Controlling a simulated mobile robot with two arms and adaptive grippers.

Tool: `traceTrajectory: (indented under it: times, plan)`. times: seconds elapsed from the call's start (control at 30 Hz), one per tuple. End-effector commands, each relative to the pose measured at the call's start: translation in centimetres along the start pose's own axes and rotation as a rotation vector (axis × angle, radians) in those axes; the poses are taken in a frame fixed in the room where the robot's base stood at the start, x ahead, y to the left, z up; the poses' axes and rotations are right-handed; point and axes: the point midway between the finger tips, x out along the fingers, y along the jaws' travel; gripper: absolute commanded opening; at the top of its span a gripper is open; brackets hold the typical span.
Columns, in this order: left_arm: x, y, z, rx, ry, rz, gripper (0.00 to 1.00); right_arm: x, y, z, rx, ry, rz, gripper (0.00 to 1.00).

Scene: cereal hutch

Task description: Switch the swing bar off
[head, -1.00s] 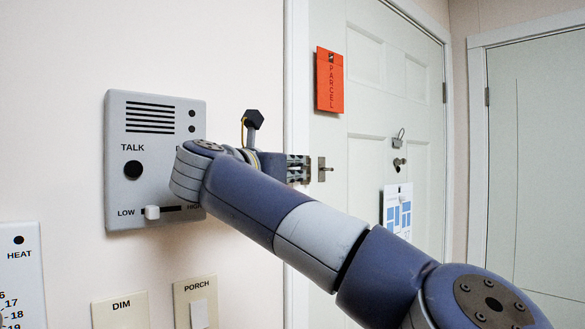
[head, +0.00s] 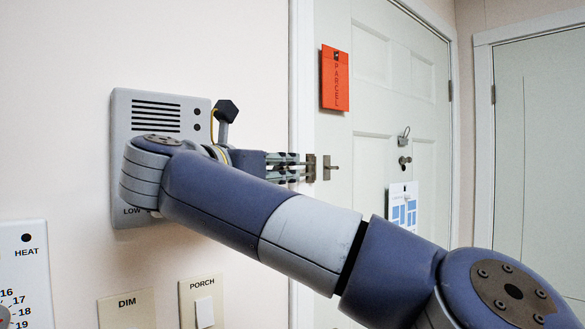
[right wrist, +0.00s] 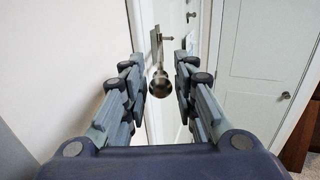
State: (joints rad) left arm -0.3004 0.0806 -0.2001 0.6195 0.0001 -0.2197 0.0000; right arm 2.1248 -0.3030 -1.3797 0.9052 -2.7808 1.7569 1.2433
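The swing bar's metal plate (head: 310,168) sits by the door frame edge, with a small metal catch (head: 330,167) beside it on the white door. In the right wrist view, a dark round metal knob (right wrist: 159,84) of the swing bar shows with a plate (right wrist: 157,46) behind it. My right gripper (head: 298,168) points at the plate from the left. In the right wrist view its fingers (right wrist: 158,76) are apart on either side of the knob, with gaps visible. Whether the bar lies across the catch is unclear. My left gripper is not in view.
A grey intercom (head: 121,108) is on the wall, partly hidden behind my right arm. A dark hook-like thing (head: 227,110) sticks up beyond the wrist. PORCH (head: 205,312) and DIM (head: 127,312) switches are below. An orange parcel card (head: 335,78) hangs on the door.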

Motion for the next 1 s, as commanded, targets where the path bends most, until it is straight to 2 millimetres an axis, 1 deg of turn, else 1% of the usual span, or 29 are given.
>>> traceTrajectory:
  times: [0.03, 0.1, 0.2, 0.3, 0.43, 0.87, 1.0]
  plan:
    - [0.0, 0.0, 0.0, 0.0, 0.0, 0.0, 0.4, -1.1, 0.1, 0.1, -0.001, -0.002, 0.002, 0.27]
    - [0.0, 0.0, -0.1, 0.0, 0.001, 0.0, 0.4, -2.3, 0.0, 0.1, 0.0, -0.003, 0.001, 0.27]
    - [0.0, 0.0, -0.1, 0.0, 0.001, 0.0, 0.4, -3.7, 0.1, 0.0, 0.0, -0.001, 0.001, 0.27]
    - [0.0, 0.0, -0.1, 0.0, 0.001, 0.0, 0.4, -4.5, 0.0, 0.0, 0.0, -0.001, 0.0, 0.27]
    - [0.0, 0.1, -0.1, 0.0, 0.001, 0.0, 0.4, -4.8, 0.0, 0.0, 0.0, -0.001, -0.001, 0.27]
    - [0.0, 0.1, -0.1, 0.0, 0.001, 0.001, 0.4, -4.8, 0.0, 0.0, 0.0, 0.0, 0.0, 0.27]
    - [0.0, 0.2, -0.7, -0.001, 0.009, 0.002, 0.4, -4.8, 0.0, 0.0, 0.0, 0.0, 0.0, 0.27]
